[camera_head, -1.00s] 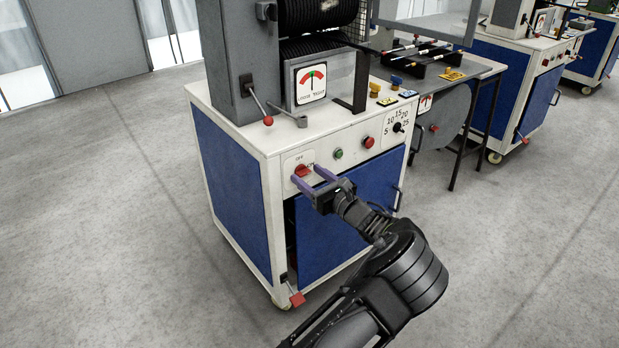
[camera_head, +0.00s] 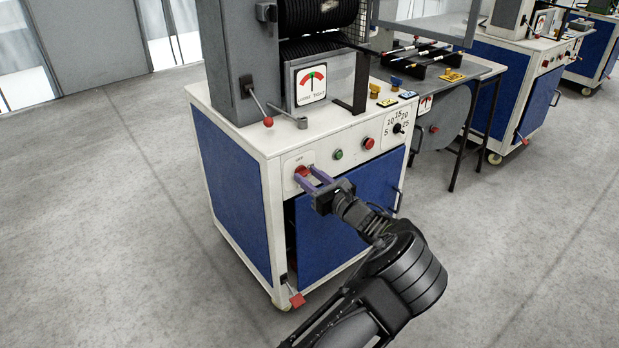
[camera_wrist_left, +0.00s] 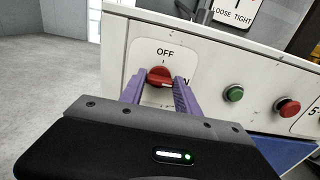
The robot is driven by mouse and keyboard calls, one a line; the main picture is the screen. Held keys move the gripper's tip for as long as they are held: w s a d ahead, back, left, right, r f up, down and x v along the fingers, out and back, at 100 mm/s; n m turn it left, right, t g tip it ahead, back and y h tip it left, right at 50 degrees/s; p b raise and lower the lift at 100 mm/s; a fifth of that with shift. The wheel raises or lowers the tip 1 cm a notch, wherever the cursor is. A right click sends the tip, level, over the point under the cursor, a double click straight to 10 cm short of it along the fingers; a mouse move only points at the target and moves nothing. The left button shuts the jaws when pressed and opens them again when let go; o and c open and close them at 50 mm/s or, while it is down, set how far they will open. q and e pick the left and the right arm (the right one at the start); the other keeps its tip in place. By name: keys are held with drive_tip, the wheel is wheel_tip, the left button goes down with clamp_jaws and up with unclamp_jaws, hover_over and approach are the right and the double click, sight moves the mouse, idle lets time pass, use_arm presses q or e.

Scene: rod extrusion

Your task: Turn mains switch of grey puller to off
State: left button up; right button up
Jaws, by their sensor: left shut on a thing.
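The grey puller (camera_head: 233,60) stands on a white and blue cabinet, with its mains switch on the front panel. The switch is a red knob (camera_head: 301,170), and it also shows between the purple fingers in the left wrist view (camera_wrist_left: 160,74). The knob's bar lies roughly sideways there. The OFF label (camera_wrist_left: 165,52) is above it; the ON label at its right is partly hidden by a finger. My left gripper (camera_head: 306,174) is shut on the knob, one finger on each side. My right gripper is in neither view.
A green button (camera_head: 338,154) and a red button (camera_head: 368,143) sit right of the switch. A red-tipped lever (camera_head: 268,121) hangs above the panel. A blue door (camera_head: 345,215) is below. Open grey floor lies at the left.

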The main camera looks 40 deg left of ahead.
use_arm(q)
drive_tip(key=shift+n, duration=0.4)
clamp_jaws()
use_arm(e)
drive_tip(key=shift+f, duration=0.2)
use_arm(q)
drive_tip(key=n+b, duration=0.2)
drive_tip(key=n, duration=0.2)
drive_tip(key=shift+f, duration=0.2)
drive_tip(key=n+b, duration=1.2)
drive_tip(key=n, duration=0.1)
drive_tip(key=shift+s+f, duration=0.1)
drive_tip(key=shift+s, duration=0.05)
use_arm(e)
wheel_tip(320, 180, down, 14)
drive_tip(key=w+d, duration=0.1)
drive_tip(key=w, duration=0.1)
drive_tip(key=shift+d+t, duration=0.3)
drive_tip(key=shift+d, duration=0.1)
use_arm(q)
drive_tip(key=o, duration=1.3)
unclamp_jaws()
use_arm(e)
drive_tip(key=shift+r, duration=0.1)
